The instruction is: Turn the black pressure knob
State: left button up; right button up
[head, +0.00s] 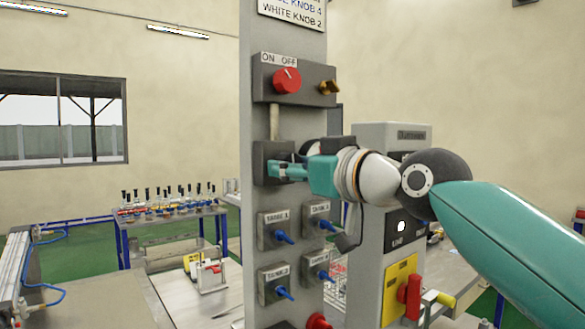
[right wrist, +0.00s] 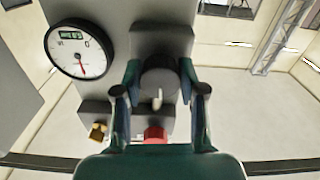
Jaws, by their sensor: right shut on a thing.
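The black pressure knob (right wrist: 158,78) shows in the right wrist view, round and dark with a pale mark on it. My right gripper (right wrist: 160,74) has one finger on each side of it and is shut on it. In the head view, my right gripper (head: 282,171) reaches in from the right to a grey box (head: 262,176) on the upright post and hides the knob there. A round white gauge (right wrist: 80,50) with a red needle and small display is beside the knob in the wrist view. My left gripper is not in view.
A red ON/OFF knob (head: 287,80) and a yellow knob (head: 328,87) sit above my gripper on the post (head: 257,30). Several blue knobs (head: 284,238) stick out just below. A red handle (head: 409,297) is lower right. Bottles (head: 167,197) stand on a back table.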

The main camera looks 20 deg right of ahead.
jog(key=n, duration=0.5)
jog(key=shift+n, duration=0.4)
jog(key=n, duration=0.4)
jog(key=shift+f+n, duration=0.1)
jog(key=shift+n, duration=0.3)
jog(key=shift+w, duration=0.1)
jog(key=o, duration=1.1)
jog(key=shift+o, duration=0.2)
jog(key=shift+d, duration=0.1)
jog(key=v, duration=1.2)
